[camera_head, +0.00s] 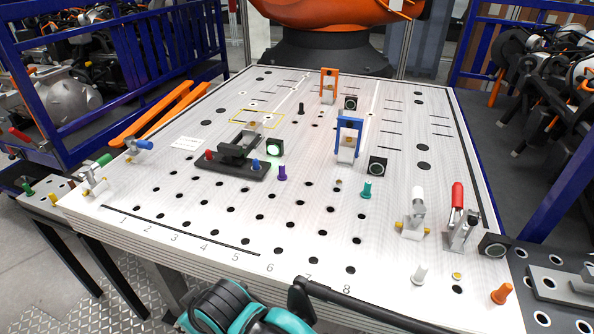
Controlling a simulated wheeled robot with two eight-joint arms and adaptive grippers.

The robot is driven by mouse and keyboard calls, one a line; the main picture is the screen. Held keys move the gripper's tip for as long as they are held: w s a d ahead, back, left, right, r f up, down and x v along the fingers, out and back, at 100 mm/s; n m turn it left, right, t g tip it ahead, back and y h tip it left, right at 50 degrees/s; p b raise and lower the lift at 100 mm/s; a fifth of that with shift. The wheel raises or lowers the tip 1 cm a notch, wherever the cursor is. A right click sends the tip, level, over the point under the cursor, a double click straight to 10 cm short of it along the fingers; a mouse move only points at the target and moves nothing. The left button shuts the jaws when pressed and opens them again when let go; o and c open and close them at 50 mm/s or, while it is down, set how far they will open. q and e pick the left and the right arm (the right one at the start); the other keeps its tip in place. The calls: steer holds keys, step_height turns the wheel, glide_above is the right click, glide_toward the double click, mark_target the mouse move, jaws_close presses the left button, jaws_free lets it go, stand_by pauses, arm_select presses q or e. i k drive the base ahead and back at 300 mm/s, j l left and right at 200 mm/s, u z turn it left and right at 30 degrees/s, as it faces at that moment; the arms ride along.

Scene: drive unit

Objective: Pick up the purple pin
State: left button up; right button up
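The purple pin (282,173) stands upright in the white perforated table top, near the middle of the table. It is just right of the front right corner of a black fixture block (232,166) and below a small dark square part with a green-lit ring (274,148). It looks unobstructed from this view. Neither gripper can be made out. A teal and black rounded piece at the bottom edge looks like part of my own arm, with no fingertips visible.
A teal pin (366,190), a black pin (301,108), a white pin (420,274) and an orange pin (501,293) stand elsewhere. Toggle clamps (459,222) line the right side. The numbered front area is mostly clear.

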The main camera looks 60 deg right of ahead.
mark_target(281, 176)
steer(key=i+z, duration=0.15)
steer(key=z, duration=0.25)
steer(key=i+l+z, duration=0.1)
steer(key=z, duration=0.25)
steer(key=i+z, duration=0.15)
steer(key=z, duration=0.25)
steer(key=i+j+z, duration=0.1)
steer(key=z, duration=0.3)
steer(key=i+z, duration=0.25)
steer(key=z, duration=0.2)
steer(key=i+z, duration=0.25)
steer(key=z, duration=0.2)
steer(key=i, duration=0.15)
steer(key=j+z, duration=0.05)
